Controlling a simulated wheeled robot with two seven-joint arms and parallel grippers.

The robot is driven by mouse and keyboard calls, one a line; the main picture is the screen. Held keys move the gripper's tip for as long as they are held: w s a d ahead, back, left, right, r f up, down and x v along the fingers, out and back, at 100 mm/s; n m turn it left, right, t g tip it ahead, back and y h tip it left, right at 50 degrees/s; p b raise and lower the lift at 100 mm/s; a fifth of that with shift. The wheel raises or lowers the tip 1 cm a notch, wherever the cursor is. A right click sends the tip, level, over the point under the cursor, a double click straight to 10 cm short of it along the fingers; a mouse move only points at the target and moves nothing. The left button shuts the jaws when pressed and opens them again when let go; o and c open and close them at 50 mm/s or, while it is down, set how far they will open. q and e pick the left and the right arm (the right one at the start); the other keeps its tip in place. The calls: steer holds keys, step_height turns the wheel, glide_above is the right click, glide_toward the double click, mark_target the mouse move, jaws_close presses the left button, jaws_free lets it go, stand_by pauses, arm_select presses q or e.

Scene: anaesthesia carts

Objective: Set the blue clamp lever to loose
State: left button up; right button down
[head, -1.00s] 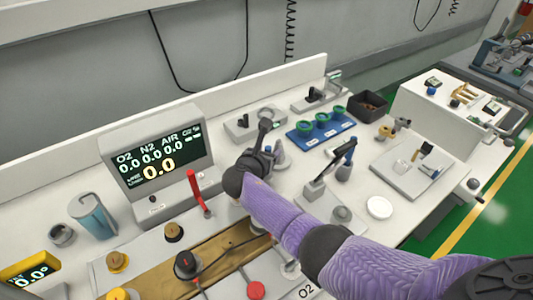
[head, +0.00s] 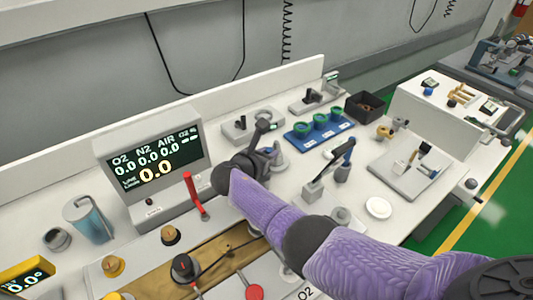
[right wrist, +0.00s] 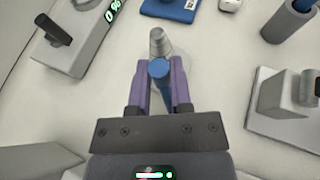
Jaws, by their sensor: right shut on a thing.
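The blue clamp lever (right wrist: 159,72) shows in the right wrist view as a blue rounded end on a slim blue bar, beside a grey conical post (right wrist: 160,42). My right gripper (right wrist: 161,80) has its two purple fingers on either side of the lever and is shut on it. In the head view my right gripper (head: 270,156) is beside a grey cone on the white bench, behind my purple forearm. The lever itself is mostly hidden there, so I cannot read its setting. My left gripper is not in view.
A blue tray with green cups (head: 320,126) and a black box (head: 366,106) stand behind the gripper. A grey monitor (head: 152,163) and a red lever (head: 194,194) are to the left. A clamp stand with a dark handle (head: 343,152) is close on the right.

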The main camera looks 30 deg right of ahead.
steer(key=c, duration=0.5)
jaws_free()
steer(key=shift+c, duration=0.2)
steer(key=shift+s+a+r, duration=0.15)
steer(key=shift+a, duration=0.05)
steer(key=p+v, duration=0.5)
steer(key=v, duration=0.3)
steer(key=shift+s+a+r, duration=0.2)
steer(key=shift+a+r, duration=0.05)
steer(key=shift+a, duration=0.05)
steer(key=shift+s+a, duration=0.2)
steer(key=shift+a, duration=0.05)
